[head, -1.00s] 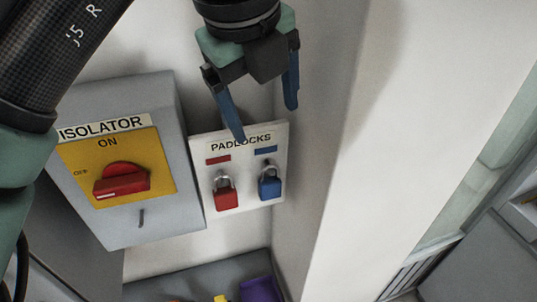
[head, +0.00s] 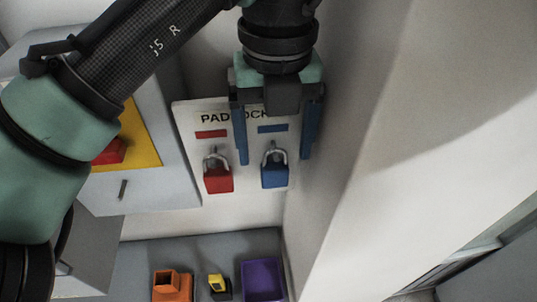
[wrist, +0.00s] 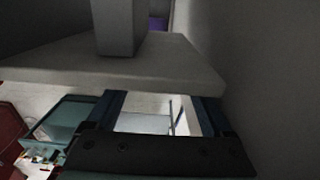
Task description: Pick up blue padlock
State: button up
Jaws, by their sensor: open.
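The blue padlock (head: 275,175) hangs by its silver shackle on the white padlock board (head: 187,120), below a blue label (head: 272,129). My gripper (head: 275,159) is open and points down in front of the board. In the head view its blue fingers lie to either side of the padlock's shackle, with their tips near the top of the padlock body. Nothing is held. The head view does not settle how far the fingers stand out from the board. In the wrist view I cannot make out the padlock.
A red padlock (head: 218,180) hangs close to the left. The isolator box (head: 150,190) is further left, partly hidden by my arm. A wall (head: 345,190) stands close on the right. Below are an orange holder (head: 172,285), a yellow item (head: 217,283) and a purple bin (head: 263,280).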

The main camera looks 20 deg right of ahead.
aim_at(275, 152)
jog(key=shift+f+p, duration=0.45)
jog(key=shift+p, duration=0.05)
notch_tip(275, 152, down, 3)
jog(key=shift+w+d+f+p, duration=0.1)
jog(key=shift+f+p, duration=0.1)
jog(key=shift+p, duration=0.65)
jog(key=shift+f, duration=0.5)
grip_shut()
